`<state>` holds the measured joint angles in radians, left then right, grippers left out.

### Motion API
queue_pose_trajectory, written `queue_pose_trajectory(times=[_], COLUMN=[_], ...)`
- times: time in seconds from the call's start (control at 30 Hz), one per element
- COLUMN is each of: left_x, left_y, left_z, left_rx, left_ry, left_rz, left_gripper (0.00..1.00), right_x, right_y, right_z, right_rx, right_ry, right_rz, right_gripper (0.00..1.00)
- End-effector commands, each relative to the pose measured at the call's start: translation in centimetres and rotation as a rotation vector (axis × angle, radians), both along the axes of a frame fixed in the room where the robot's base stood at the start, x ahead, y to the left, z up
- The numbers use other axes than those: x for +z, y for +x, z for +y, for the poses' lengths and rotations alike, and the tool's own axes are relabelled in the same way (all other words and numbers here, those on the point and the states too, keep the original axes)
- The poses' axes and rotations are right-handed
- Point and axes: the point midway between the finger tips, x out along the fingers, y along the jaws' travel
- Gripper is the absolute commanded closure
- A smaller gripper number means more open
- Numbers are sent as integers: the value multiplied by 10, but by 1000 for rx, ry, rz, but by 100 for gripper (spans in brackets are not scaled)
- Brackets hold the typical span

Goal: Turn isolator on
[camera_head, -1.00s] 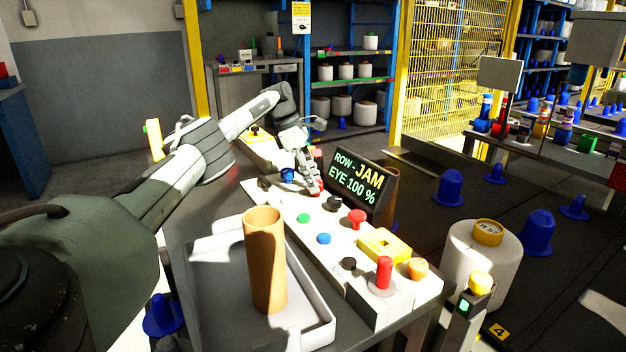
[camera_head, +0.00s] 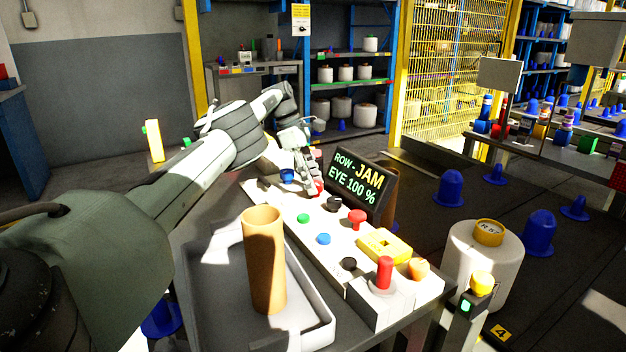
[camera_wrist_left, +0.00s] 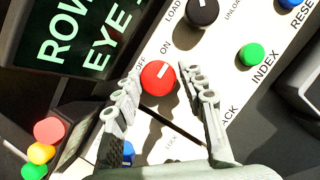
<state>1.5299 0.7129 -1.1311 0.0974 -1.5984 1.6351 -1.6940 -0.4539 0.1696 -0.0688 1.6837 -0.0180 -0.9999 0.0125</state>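The isolator is a red round knob with a white mark in the left wrist view (camera_wrist_left: 157,78), next to printed OFF and ON labels. Its red edge also shows in the head view (camera_head: 319,188), partly hidden by my left gripper (camera_head: 311,181). In the left wrist view my left gripper (camera_wrist_left: 166,82) is open, its two fingertips on either side of the knob. The left finger is very near the knob's edge; a gap shows on the right. I cannot tell whether either finger touches it. My right gripper is not in view.
The white control panel (camera_head: 291,207) also carries a black knob (camera_head: 334,203), green button (camera_head: 303,218), blue button (camera_head: 323,239) and red mushroom button (camera_head: 357,218). A display (camera_head: 360,184) reading JAM stands behind. A brown tube (camera_head: 265,262) stands in a grey tray (camera_head: 318,325).

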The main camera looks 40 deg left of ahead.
Motion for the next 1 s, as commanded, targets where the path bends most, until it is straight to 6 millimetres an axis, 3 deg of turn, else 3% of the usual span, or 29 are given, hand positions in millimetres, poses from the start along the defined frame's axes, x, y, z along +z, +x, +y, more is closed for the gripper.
queue_pose_trajectory(times=[0.1, 0.67, 1.0], left_x=[0, 0, -1], left_y=[0, 1, 0], left_z=[0, 1, 2], left_rx=[1, 17, 138], left_ry=[0, 0, 2], left_rz=[0, -2, -1], left_gripper=[44, 44, 44], right_x=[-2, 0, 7], right_y=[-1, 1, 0], right_z=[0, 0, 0], right_rx=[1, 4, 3], right_ry=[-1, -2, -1], right_rz=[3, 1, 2], right_gripper=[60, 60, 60])
